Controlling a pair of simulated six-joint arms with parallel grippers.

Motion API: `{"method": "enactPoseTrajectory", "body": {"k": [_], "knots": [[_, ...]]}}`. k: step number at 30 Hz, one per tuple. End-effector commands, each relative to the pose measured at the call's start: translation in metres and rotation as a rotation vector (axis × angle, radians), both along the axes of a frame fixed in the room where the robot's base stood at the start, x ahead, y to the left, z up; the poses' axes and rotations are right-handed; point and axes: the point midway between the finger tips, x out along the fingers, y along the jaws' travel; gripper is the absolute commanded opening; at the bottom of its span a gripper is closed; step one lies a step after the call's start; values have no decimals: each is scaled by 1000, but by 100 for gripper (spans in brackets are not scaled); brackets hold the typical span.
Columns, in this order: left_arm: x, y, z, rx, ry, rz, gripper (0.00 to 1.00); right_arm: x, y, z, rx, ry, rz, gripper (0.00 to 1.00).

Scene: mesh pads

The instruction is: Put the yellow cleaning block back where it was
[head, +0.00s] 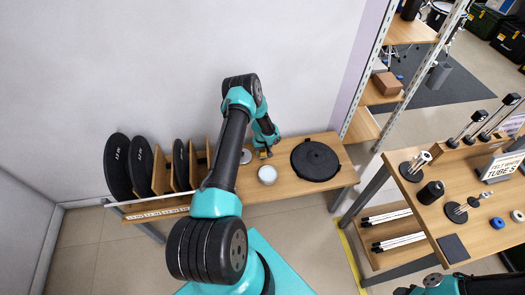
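A small yellow-orange block (264,154) shows on the wooden bench, right at the tip of my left gripper (265,148). The gripper points down at the bench between a grey disc (245,156) and a round black pad (315,160). The block is tiny and partly covered by the gripper, so I cannot tell whether the fingers are shut on it or whether it rests on the bench. Part of my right arm shows at the bottom right edge; its gripper cannot be made out.
A white round container (267,175) stands close in front of the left gripper. Black discs (117,168) stand upright between wooden dividers (160,170) on the left. A second table (490,235) at the right holds rods, black cylinders and a sign (501,167).

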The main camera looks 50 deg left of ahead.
Motion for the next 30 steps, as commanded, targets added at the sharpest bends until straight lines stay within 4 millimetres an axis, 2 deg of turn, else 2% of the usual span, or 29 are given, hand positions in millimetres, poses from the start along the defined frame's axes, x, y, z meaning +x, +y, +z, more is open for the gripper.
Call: {"method": "enactPoseTrajectory", "body": {"k": [3, 14, 20, 30], "knots": [[0, 0, 0, 0, 0, 0, 63, 0, 0, 0, 0, 0, 0, 43], [0, 0, 6, 0, 0, -1, 63, 0, 0, 0, 0, 0, 0, 43], [1, 1, 28, 1, -1, -1, 63, 0, 0, 0, 0, 0, 0, 43], [2, 3, 88, 1, -2, 0, 63, 0, 0, 0, 0, 0, 0, 43]]}}
